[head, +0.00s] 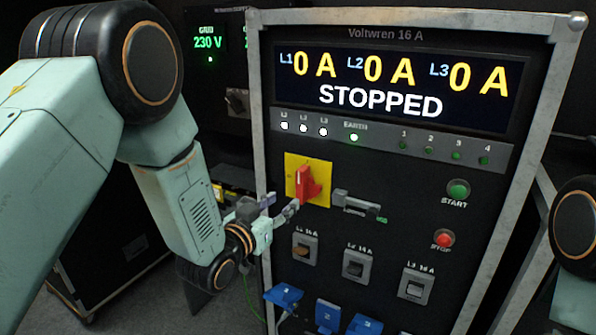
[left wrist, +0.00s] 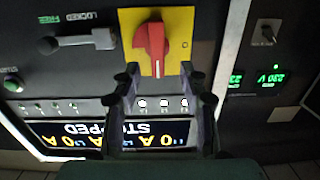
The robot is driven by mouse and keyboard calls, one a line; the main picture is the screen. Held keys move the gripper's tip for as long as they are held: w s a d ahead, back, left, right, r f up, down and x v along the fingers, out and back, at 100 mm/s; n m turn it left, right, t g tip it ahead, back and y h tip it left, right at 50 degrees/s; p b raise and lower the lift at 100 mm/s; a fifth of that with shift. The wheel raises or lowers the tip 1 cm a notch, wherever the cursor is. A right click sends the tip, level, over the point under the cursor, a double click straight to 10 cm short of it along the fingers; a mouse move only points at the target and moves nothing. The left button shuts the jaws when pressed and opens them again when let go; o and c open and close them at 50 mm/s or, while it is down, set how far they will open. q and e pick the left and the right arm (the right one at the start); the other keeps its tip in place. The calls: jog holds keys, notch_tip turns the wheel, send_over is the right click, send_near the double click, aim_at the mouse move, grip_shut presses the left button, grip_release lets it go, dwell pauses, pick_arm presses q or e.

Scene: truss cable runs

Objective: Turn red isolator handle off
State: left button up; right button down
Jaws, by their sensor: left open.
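The red isolator handle (head: 308,184) sits on a yellow plate (head: 293,165) on the front of the panel. In the left wrist view, which is upside down, the red handle (left wrist: 152,48) stands nearly upright on the yellow plate (left wrist: 180,24). My left gripper (head: 279,207) is open and empty, just below and left of the handle in the head view. Any contact with the plate is unclear. My right gripper is out of view.
A grey latch lever (head: 357,203) marked LOCKED and FREE is beside the plate. The display (head: 385,88) reads STOPPED and 0 A. Breaker switches (head: 355,264), blue sockets (head: 327,314), a green START button (head: 458,190) and a red STOP button (head: 443,238) are nearby.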

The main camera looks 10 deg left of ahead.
aim_at(299, 184)
pick_arm(q)
jog(key=shift+t+h, duration=0.3)
jog(key=shift+t, duration=0.1)
jog(key=x, duration=0.4)
jog(key=r+p+x, duration=0.1)
jog(key=x, duration=0.1)
jog(key=shift+w+d, duration=0.2)
jog(key=shift+d, duration=0.05)
jog(key=shift+x, duration=0.85)
jog(key=shift+a, duration=0.1)
jog(key=shift+c, duration=0.5)
jog(key=shift+c, duration=0.7)
grip_shut()
